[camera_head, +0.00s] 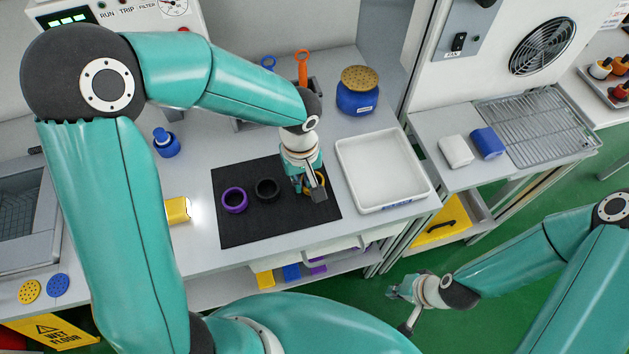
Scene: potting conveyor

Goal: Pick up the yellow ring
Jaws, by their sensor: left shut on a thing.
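The yellow ring (321,179) is at the right part of the black mat (266,227), partly hidden by my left gripper (311,190). My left gripper points down over the mat and is shut on the yellow ring. I cannot tell whether the ring touches the mat. A purple ring (234,200) and a black ring (267,190) lie on the mat to the left of the gripper. My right gripper (399,309) is open and empty, low over the green floor, away from the bench.
A white tray (428,190) stands right of the mat. A blue jar with a tan perforated lid (360,78) stands behind it. A blue bottle (166,144) and a yellow block (177,210) are left of the mat. Orange and blue-handled tools (302,66) stand at the back.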

